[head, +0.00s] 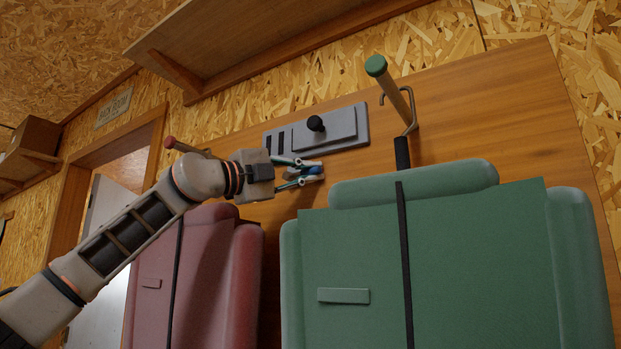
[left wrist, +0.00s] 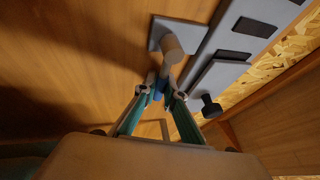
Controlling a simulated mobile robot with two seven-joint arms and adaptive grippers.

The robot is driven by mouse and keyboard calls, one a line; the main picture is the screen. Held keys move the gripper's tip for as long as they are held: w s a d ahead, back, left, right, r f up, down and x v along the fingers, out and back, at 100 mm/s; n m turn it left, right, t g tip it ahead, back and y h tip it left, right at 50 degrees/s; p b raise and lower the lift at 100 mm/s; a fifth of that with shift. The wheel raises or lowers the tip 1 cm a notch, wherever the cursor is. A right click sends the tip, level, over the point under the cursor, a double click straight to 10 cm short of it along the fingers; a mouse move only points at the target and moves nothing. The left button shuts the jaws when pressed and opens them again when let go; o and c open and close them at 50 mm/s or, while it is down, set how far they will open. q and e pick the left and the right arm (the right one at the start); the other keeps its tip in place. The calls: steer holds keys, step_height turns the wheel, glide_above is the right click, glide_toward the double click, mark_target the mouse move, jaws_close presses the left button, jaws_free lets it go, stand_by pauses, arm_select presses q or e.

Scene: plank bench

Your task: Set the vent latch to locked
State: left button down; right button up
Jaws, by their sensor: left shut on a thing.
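The vent (head: 340,132) is a grey panel on the wooden board, with dark slots at its left and a sliding plate with a black knob (head: 315,123). Just below it is a small grey square plate, seen in the left wrist view (left wrist: 160,33), with a pale round-ended lever (left wrist: 172,48) standing out from it; I take this as the latch. My left gripper (head: 312,174) is shut at the lever's end, and it also shows in the left wrist view (left wrist: 164,94). A bit of blue shows between the fingertips. The fingers hide part of the latch. My right gripper is not in view.
A green backpack (head: 430,260) hangs below right from a green-tipped peg (head: 376,67). A red backpack (head: 220,265) hangs below left, under a red-tipped peg (head: 170,142). A wooden shelf (head: 250,45) is above. A doorway is at the left.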

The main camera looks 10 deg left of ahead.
arm_select(q)
steer(key=shift+r, duration=0.1)
steer(key=c, duration=2.1)
jaws_free()
steer(key=shift+a, duration=0.1)
steer(key=v, duration=1.2)
